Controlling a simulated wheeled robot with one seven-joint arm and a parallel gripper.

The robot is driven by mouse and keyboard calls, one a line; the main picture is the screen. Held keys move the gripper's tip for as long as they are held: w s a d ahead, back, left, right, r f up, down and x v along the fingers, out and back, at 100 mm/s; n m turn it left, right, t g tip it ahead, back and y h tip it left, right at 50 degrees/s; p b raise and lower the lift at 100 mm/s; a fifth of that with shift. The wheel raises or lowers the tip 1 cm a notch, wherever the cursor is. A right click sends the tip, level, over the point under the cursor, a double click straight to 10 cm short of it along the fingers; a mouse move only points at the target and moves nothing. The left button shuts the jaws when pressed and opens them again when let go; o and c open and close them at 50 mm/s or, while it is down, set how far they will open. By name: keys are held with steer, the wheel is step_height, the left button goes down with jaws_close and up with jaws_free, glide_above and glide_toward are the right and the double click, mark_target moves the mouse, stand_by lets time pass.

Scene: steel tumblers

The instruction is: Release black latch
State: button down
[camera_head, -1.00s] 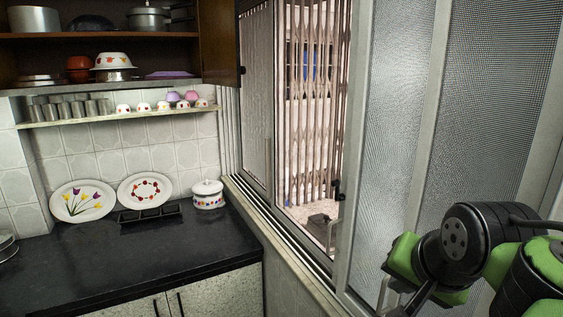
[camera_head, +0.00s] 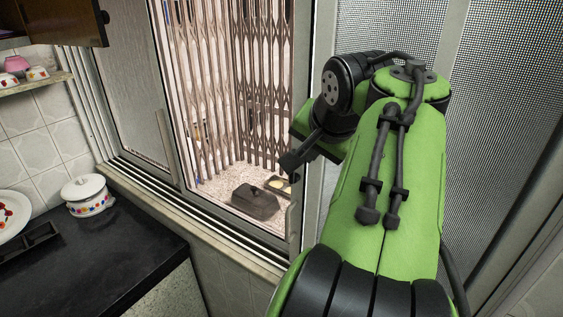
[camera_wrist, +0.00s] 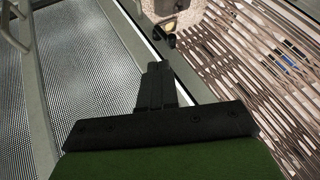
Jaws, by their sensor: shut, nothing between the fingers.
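The black latch (camera_wrist: 163,38) shows in the wrist view as a small dark curved piece on the window frame's edge. My gripper (camera_wrist: 157,72) points up toward it, fingers together and empty, with a small gap seen between the tips and the latch. In the head view my gripper (camera_head: 290,163) is at the edge of the open window, partly behind my green arm. I cannot make out the latch apart from my gripper there.
Mesh panes (camera_head: 500,120) stand at the right and a folding metal grille (camera_head: 230,90) is beyond the opening. A pale handle (camera_head: 292,207) is on the frame below my gripper. A black counter (camera_head: 110,250) with a white lidded pot (camera_head: 88,197) is at the left.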

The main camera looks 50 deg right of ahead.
steer(key=b, duration=0.4)
glide_toward(293, 175)
steer(key=x, duration=0.4)
steer(key=shift+f, duration=0.2)
steer(key=shift+d+r, duration=0.1)
steer(key=shift+r, duration=0.05)
